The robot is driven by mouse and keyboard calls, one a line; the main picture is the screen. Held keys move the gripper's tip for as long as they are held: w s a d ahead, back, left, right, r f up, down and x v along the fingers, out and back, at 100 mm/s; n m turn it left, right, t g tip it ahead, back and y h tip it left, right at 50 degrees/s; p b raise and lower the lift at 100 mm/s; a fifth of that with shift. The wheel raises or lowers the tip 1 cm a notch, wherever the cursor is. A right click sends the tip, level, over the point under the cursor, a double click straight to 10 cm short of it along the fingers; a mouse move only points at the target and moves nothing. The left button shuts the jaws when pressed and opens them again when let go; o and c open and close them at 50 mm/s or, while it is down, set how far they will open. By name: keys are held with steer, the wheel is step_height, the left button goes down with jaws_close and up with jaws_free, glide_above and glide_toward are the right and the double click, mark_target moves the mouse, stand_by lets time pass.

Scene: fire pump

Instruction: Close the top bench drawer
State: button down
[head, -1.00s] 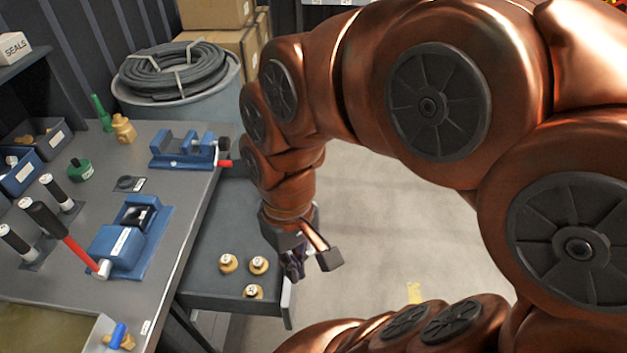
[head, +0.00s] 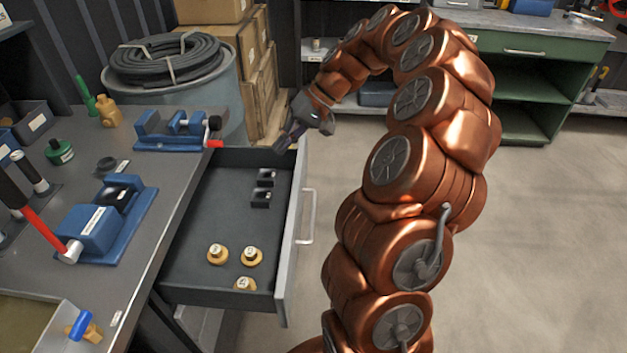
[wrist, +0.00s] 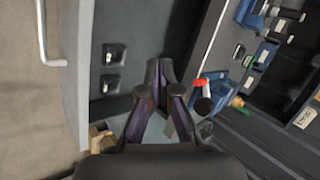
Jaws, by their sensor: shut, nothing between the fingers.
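The top bench drawer (head: 225,210) is pulled out from under the grey bench top, and its inside is in plain sight. Its light front panel (head: 291,250) carries a bar handle (head: 308,216) on the outer side. Brass fittings (head: 251,256) and small black blocks (head: 262,190) lie in the drawer. My gripper (head: 284,146) is shut and empty, at the drawer's far end near the top corner of the front panel. In the wrist view my gripper (wrist: 165,70) points over the drawer's interior, with the handle (wrist: 44,35) at the left. I cannot tell whether it touches the drawer.
A bin with coiled hose (head: 165,60) and cardboard boxes (head: 225,45) stand behind the drawer. The floor (head: 540,230) at right is clear.

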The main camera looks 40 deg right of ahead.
steer(key=s+d+f+m+t+h+b, duration=0.1)
steer(key=d+f+m+t+b, duration=0.1)
steer(key=d+f, duration=0.7)
steer(key=s+d+f+m+t+b, duration=0.1)
steer(key=d+f+m+t+b, duration=0.3)
steer(key=d, duration=0.9)
steer(key=w+a+f+n+g+p, duration=0.1)
steer(key=w+a+f+g+p, duration=0.1)
steer(key=w+a+f, duration=0.5)
steer(key=shift+w+a+f+p, duration=0.2)
steer(key=shift+w+a+p, duration=0.15)
steer(key=shift+a+p, duration=0.55)
steer(key=shift+a, duration=0.1)
